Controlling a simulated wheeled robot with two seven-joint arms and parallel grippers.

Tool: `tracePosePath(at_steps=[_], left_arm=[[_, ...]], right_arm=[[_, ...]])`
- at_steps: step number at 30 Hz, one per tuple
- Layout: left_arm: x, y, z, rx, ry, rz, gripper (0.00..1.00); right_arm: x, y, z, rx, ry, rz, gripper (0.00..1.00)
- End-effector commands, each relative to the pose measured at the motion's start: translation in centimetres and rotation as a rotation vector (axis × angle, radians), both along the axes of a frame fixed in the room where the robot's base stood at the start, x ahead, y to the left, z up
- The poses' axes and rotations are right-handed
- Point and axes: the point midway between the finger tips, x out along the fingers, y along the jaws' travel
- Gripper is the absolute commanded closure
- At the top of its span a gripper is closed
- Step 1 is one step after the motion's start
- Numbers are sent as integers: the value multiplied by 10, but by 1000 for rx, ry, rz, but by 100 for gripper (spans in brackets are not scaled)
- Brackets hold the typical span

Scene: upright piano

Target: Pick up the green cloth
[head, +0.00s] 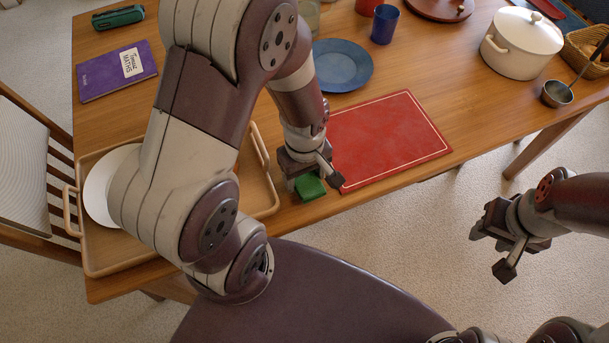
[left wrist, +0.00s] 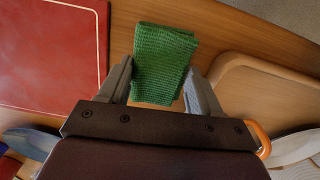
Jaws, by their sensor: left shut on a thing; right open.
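The green cloth (head: 310,187) is a small folded piece at the front edge of the wooden table, between the tray and the red mat. In the left wrist view the green cloth (left wrist: 162,62) shows its ribbed weave between the two fingers. My left gripper (head: 312,180) is shut on the cloth; it also shows in the left wrist view (left wrist: 158,85). I cannot tell whether the cloth is clear of the table.
A wooden tray (head: 262,200) with a white plate (head: 97,190) is left of the cloth. A red mat (head: 390,140) lies to its right. A blue plate (head: 342,65), blue cup (head: 384,24), white pot (head: 522,42), ladle (head: 557,94) and purple book (head: 117,71) are farther off.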

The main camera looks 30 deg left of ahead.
Motion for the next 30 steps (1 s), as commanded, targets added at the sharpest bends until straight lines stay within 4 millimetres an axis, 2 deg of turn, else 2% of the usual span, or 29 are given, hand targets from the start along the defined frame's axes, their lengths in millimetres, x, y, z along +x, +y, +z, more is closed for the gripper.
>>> tracePosePath(at_steps=[4, 12, 18, 22, 30], left_arm=[[1, -1, 30, 0, -5, -1, 64], [-10, -66, 66, -1, -4, -10, 64], [-17, -103, 87, 0, -2, -5, 64], [-19, -113, 93, -1, -1, -2, 64], [-19, -115, 94, 0, 0, 1, 64]], right_arm=[[0, 0, 11, 0, 0, 0, 57], [0, 0, 19, 0, 0, 0, 57], [0, 0, 23, 0, 0, 0, 57], [0, 0, 23, 0, 0, 0, 57], [0, 0, 23, 0, 0, 0, 57]])
